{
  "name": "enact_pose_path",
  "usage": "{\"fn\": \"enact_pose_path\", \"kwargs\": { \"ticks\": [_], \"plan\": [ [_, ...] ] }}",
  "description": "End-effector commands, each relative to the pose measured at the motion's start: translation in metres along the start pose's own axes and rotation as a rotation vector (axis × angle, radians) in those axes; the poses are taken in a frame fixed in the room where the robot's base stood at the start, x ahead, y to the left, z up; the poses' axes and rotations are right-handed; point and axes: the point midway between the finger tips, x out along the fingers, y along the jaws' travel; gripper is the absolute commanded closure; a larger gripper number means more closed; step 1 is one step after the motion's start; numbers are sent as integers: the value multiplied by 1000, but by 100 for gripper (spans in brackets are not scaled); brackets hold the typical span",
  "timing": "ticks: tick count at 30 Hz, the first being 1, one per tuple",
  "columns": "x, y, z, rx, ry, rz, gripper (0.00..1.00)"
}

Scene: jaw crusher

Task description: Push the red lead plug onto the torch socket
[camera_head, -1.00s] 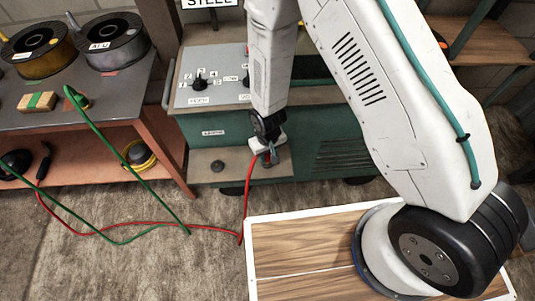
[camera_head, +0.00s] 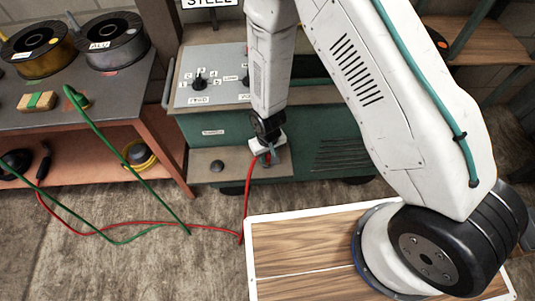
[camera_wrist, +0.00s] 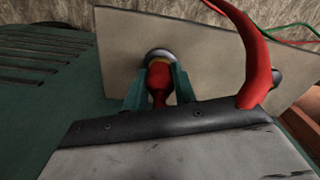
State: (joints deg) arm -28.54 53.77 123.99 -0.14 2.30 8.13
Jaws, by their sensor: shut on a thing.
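The red lead plug (camera_wrist: 158,82) is between the two teal fingers of my gripper (camera_wrist: 160,88) in the wrist view, and the gripper is shut on it. The plug's front end is at a round metal-rimmed torch socket (camera_wrist: 158,54) on a pale panel. A little brass colour shows between them; how deep the plug sits cannot be told. In the head view my gripper (camera_head: 268,156) is low at the front ledge of the green machine (camera_head: 225,130), largely hiding plug and socket. The red lead (camera_head: 248,195) hangs from there to the floor.
A second dark round socket (camera_head: 217,166) is left on the same ledge. A green lead (camera_head: 125,160) runs from the bench (camera_head: 120,95) across the floor. Wire spools (camera_head: 117,43) stand on the bench. A wooden board (camera_head: 300,245) with a white edge lies in front.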

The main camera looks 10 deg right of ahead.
Motion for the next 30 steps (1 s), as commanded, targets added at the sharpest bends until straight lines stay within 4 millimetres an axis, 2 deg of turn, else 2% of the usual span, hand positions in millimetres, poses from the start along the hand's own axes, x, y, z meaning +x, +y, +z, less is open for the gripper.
{"fn": "enact_pose_path", "kwargs": {
  "ticks": [6,7,9,10,20,30],
  "plan": [
    [4,0,0,0,0,0,94],
    [5,0,0,0,1,0,71],
    [4,0,0,0,1,0,51],
    [4,0,0,0,1,0,48],
    [0,0,-1,0,1,0,48],
    [-50,0,-1,0,4,-1,48]
  ]
}}
